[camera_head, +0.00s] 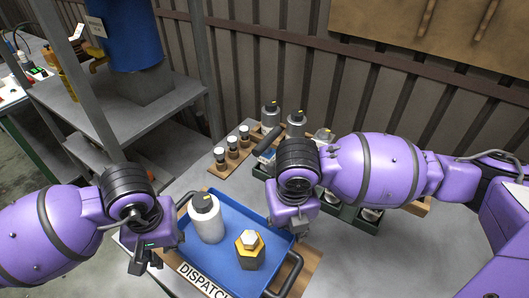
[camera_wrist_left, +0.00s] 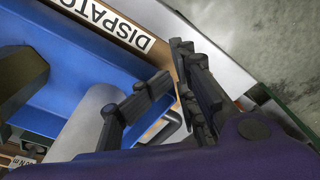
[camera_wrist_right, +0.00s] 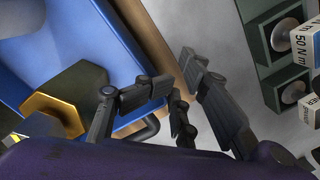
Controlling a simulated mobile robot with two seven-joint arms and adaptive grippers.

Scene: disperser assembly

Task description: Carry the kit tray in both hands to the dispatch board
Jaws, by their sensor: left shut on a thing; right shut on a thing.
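The blue kit tray (camera_head: 222,271) is over the wooden dispatch board (camera_head: 312,268), whose rim and DISPATCH label show at the front. I cannot tell if it touches the board. A white bottle with a dark cap (camera_head: 207,222) and a dark hexagonal piece with a gold collar and pale top (camera_head: 249,252) stand upright in the tray. My left gripper (camera_head: 143,262) is shut on the tray's left side, also seen in the left wrist view (camera_wrist_left: 168,92). My right gripper (camera_wrist_right: 172,95) is shut on its right side; its fingertips are mostly hidden in the head view.
Behind the tray are small jars on a wooden strip (camera_head: 233,154) and several capped bottles (camera_head: 295,122). A dark green rack (camera_head: 357,222) lies right of my right wrist. A grey shelf unit (camera_head: 128,120) with a blue drum (camera_head: 128,35) stands at the left.

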